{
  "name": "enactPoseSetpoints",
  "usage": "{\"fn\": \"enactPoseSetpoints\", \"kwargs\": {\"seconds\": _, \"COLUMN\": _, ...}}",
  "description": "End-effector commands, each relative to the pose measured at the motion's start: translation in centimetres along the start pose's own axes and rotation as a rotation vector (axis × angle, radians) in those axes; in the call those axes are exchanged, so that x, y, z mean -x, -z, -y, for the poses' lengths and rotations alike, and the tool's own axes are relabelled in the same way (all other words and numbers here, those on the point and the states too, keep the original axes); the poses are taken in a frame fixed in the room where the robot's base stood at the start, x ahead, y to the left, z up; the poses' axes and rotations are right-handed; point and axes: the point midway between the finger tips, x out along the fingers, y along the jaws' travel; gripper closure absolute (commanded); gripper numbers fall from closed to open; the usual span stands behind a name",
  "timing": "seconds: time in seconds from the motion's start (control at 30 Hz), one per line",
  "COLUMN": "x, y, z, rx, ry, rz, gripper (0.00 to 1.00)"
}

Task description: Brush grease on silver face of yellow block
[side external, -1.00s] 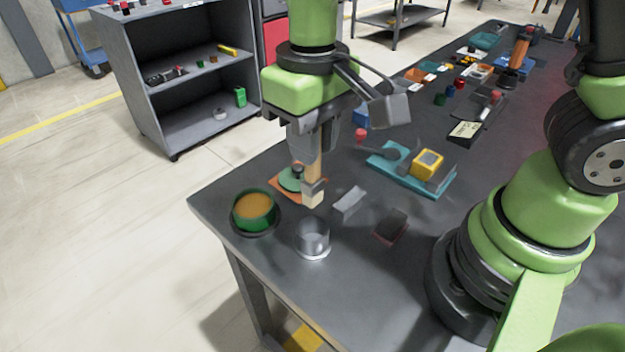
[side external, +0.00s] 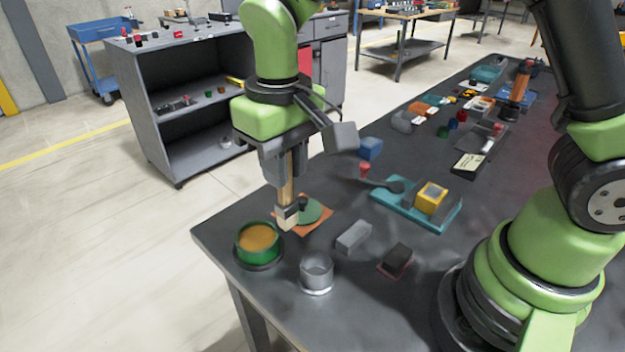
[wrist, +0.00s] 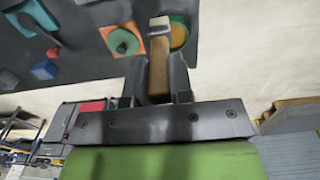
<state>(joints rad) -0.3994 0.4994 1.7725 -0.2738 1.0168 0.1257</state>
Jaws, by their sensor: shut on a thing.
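My gripper (side external: 286,178) is shut on the wooden handle of a brush (side external: 288,205), which points down above the table. It also shows in the wrist view (wrist: 160,75). The brush tip looks higher than the tub rim. The yellow block (side external: 425,203) with a silver face (side external: 433,191) on top sits in a teal fixture (side external: 390,203), to the right of my gripper.
A green round lid on an orange square (side external: 320,222) lies behind the brush. An empty metal cup (side external: 317,270), a grey block (side external: 354,236) and a dark block (side external: 397,257) stand in front. A red-knobbed tool (side external: 365,170) and blue block (side external: 370,147) lie farther back.

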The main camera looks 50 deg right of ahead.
Motion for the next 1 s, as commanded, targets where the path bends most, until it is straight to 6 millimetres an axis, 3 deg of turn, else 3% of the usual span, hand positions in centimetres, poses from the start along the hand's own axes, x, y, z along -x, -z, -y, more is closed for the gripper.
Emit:
{"fn": "enactPoseSetpoints", "kwargs": {"seconds": 0.1, "x": -0.2, "y": 2.9, "z": 0.6, "rx": 0.0, "ry": 0.0, "rz": -0.001, "gripper": 1.0}}
{"fn": "enactPoseSetpoints", "kwargs": {"seconds": 0.33, "x": -0.6, "y": 6.2, "z": 1.1, "rx": -0.002, "ry": 0.0, "rz": 0.0, "gripper": 1.0}}
{"fn": "enactPoseSetpoints", "kwargs": {"seconds": 0.57, "x": -1.3, "y": 7.0, "z": 1.3, "rx": -0.002, "ry": 0.001, "rz": 0.001, "gripper": 1.0}}
{"fn": "enactPoseSetpoints", "kwargs": {"seconds": 1.0, "x": -5.7, "y": 7.0, "z": 1.3, "rx": -0.002, "ry": 0.001, "rz": 0.002, "gripper": 1.0}}
